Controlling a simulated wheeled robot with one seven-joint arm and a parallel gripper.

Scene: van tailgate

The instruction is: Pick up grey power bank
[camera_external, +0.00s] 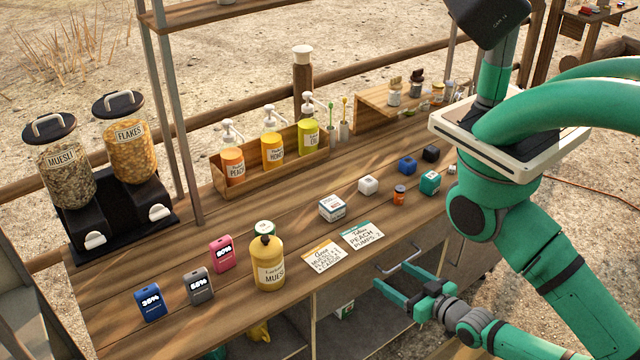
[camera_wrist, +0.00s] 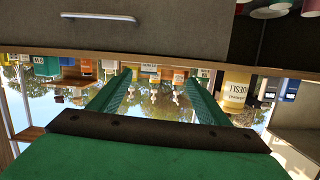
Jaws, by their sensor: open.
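The grey power bank (camera_external: 198,287) stands on the wooden counter at the front left, its screen reading about 55%. A blue power bank (camera_external: 150,303) stands to its left and a pink one (camera_external: 223,254) behind it to the right. My gripper (camera_external: 394,279) is open and empty, in front of the counter near a metal handle, well to the right of the grey power bank. In the wrist view, which looks upside down, the open fingers (camera_wrist: 155,90) have nothing between them. There the grey power bank (camera_wrist: 270,90) appears small at the right, beside the blue one (camera_wrist: 290,90).
A yellow muesli jar (camera_external: 268,266) stands between my gripper and the power banks. Two order cards (camera_external: 343,244) lie right of it. Small boxes and a syrup rack (camera_external: 272,155) stand farther back. The metal handle (camera_external: 402,262) juts from the counter front.

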